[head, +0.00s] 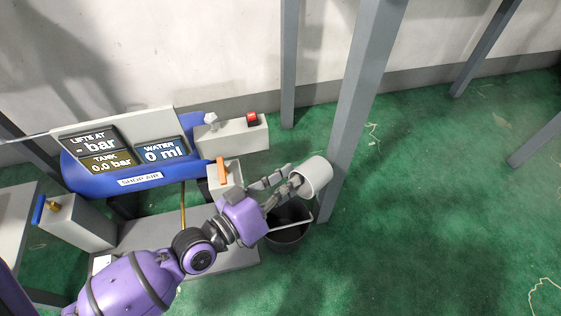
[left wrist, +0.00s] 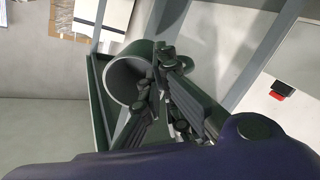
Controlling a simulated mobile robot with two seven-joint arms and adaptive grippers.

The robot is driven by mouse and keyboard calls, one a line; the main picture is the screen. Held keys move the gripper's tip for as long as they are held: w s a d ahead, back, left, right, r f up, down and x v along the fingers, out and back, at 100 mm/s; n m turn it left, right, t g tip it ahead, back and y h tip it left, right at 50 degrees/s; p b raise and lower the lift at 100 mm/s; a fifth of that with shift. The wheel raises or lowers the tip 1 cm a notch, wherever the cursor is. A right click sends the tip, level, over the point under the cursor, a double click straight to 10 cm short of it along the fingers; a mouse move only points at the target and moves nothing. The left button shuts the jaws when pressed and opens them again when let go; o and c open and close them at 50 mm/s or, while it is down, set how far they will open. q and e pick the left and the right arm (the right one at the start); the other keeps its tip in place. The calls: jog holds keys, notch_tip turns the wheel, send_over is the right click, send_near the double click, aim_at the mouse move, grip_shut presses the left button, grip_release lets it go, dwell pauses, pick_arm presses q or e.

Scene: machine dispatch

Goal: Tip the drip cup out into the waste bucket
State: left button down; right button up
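A pale grey drip cup (head: 317,176) is held in the air by my left gripper (head: 292,180), above and slightly right of the waste bucket's mouth. The cup is tilted. In the left wrist view the cup (left wrist: 118,72) shows its round open end and dark inside; I see no liquid in it. The left fingers (left wrist: 157,76) are shut at the cup's rim and wall. The dark waste bucket (head: 288,238) stands on the floor below, partly hidden by my left wrist, and its handle shows at the front. My right gripper is not in view.
A grey post (head: 352,95) rises just right of the cup and bucket. The blue shop air unit (head: 82,178) with readouts, an orange lever (head: 221,170) and a red button (head: 253,118) stands left. Green floor (head: 430,210) is open at right.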

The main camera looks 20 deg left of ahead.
pick_arm(q)
jog(key=w+a+f+g+b, duration=0.2)
jog(key=w+a+f, duration=0.15)
jog(key=f, duration=0.55)
notch_tip(320, 180, up, 7)
jog(key=a+n+g+y+p, duration=0.1)
jog(key=g+y+p, duration=0.4)
jog(key=g+p, duration=0.7)
jog(key=shift+s+a+g+p, duration=0.35)
jog(key=shift+a+p, duration=0.35)
jog(key=shift+p, duration=6.15)
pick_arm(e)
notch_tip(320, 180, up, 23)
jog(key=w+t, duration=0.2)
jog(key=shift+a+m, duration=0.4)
